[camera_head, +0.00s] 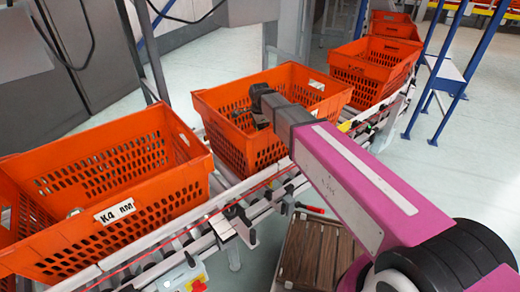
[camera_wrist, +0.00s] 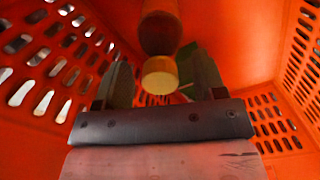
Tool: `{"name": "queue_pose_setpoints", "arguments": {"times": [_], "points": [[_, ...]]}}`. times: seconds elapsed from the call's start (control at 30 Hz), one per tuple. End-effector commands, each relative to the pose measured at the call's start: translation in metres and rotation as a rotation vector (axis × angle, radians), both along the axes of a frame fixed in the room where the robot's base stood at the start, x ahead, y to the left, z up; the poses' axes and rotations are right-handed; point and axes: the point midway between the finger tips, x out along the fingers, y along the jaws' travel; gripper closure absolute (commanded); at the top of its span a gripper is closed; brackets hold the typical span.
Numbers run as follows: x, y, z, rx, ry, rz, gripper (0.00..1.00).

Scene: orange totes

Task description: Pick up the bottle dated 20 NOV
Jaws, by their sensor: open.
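A bottle (camera_wrist: 160,33) with a brown part and a pale yellow round end shows in the wrist view, inside an orange tote (camera_wrist: 245,50). No date can be read on it. My gripper (camera_wrist: 156,62) is open, its two grey fingers one on each side of the bottle's yellow end. I cannot tell whether either finger touches it. In the head view my gripper (camera_head: 262,122) reaches down into the middle orange tote (camera_head: 225,140). The bottle is not visible there, hidden by the tote wall and my arm.
Further orange totes (camera_head: 372,68) stand behind on the roller conveyor (camera_head: 215,222). Blue posts (camera_head: 440,60) stand at the right. Tote walls closely surround my gripper.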

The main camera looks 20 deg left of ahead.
Motion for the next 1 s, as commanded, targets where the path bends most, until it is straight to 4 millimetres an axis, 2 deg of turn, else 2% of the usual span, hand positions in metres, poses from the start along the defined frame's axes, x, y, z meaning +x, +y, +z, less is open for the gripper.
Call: {"name": "queue_pose_setpoints", "arguments": {"times": [0.27,0.47,0.5,0.83,1.0], "points": [[0.000,0.000,-0.005,0.001,-0.001,0.000,0.36],[0.000,0.000,-0.005,0.001,-0.001,0.000,0.98],[0.000,0.000,-0.005,0.001,-0.001,0.000,1.00],[0.000,0.000,-0.003,0.001,-0.002,0.000,1.00],[0.000,0.000,0.014,0.002,-0.002,0.000,1.00]]}}
